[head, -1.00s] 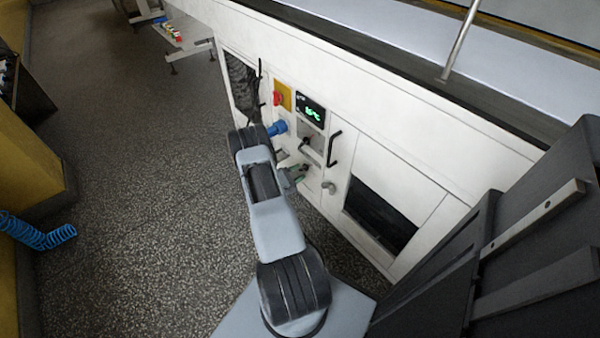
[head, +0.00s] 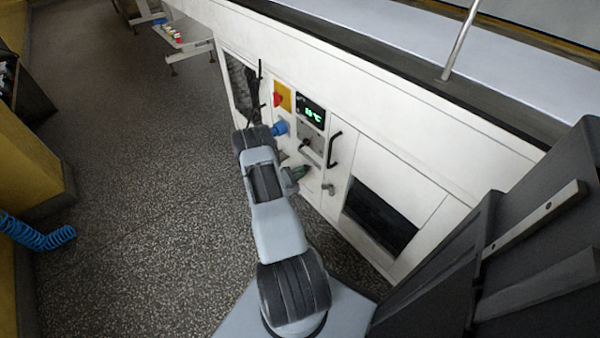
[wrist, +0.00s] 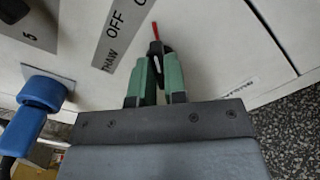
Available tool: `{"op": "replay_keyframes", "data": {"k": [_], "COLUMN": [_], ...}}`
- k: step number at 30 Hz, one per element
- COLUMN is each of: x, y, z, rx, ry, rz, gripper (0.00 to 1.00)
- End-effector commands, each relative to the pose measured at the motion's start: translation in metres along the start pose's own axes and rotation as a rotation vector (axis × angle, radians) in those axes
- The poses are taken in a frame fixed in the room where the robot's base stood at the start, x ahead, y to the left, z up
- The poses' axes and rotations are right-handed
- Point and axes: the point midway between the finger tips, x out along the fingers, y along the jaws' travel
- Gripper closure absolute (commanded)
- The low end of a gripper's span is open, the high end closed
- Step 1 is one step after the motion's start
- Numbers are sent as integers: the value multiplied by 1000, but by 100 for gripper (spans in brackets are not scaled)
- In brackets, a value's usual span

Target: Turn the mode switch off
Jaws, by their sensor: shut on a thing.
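The mode switch is a black knob (wrist: 158,48) with a red pointer tip, on the white machine panel in the wrist view. A grey label plate (wrist: 116,30) beside it reads THAW, OFF and a cut-off third word. The red tip points up in the picture; I cannot tell exactly which word it lines up with. My gripper (wrist: 155,68) has its green fingers shut on the knob. In the head view my gripper (head: 298,174) is at the lower panel, and the switch is hidden there.
A blue plug (wrist: 42,92) sits left of my gripper. Above it in the head view are a red-and-yellow switch (head: 282,97) and a green-digit display (head: 311,111). A black handle (head: 334,150) and a round metal knob (head: 328,189) are to the right.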

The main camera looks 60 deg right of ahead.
Motion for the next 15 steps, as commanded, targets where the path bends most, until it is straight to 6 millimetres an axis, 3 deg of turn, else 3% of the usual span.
{"op": "replay_keyframes", "data": {"k": [8,15], "x": [0,0], "y": [-1,-1], "z": [0,-1], "rx": [-29,-166], "ry": [0,1], "rz": [-1,-1], "gripper": [100,100]}}
